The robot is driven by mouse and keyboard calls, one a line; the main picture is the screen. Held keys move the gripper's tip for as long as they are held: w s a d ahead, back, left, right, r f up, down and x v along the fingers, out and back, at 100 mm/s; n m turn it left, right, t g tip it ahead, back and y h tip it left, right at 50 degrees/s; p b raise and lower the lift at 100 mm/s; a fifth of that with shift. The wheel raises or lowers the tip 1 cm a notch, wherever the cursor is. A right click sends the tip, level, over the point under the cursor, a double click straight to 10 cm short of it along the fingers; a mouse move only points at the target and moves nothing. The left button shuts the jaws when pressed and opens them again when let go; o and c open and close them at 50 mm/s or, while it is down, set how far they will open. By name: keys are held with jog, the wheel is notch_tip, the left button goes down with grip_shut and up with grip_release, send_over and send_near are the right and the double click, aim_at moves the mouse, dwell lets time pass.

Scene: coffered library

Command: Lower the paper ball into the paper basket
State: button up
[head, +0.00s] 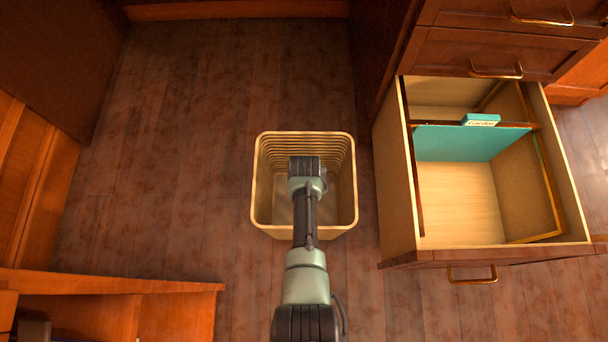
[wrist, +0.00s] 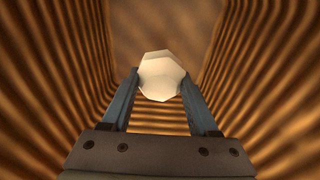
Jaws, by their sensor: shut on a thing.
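The paper basket (head: 257,205) is a tan, ribbed, open-topped bin on the floor in the middle of the head view. My arm reaches over its near rim, and the arm hides my gripper's fingers in that view. In the wrist view the ribbed walls of the basket (wrist: 50,70) rise on both sides. My gripper (wrist: 161,88) is shut on the white, faceted paper ball (wrist: 161,72), one finger on each side. The ball is held inside the basket, between its walls. Its height above the basket's bottom is hard to tell.
A drawer (head: 398,190) with a teal divider (head: 460,142) stands pulled out to the right of the basket. Wooden furniture (head: 110,285) stands at the lower left. The wooden floor (head: 180,150) left of and behind the basket is clear.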

jog(key=shift+f+b, duration=1.15)
jog(key=shift+f, duration=0.35)
jog(key=o, duration=1.4)
jog(key=shift+c, duration=0.2)
jog(key=shift+r, duration=0.15)
jog(key=r+p, duration=0.3)
jog(key=r, duration=0.1)
jog(key=s+r+p, duration=0.1)
jog(key=r+p, duration=0.2)
jog(key=r, duration=0.1)
jog(key=r+p, duration=0.4)
jog(key=shift+s+r, duration=0.3)
jog(key=shift+r, duration=0.05)
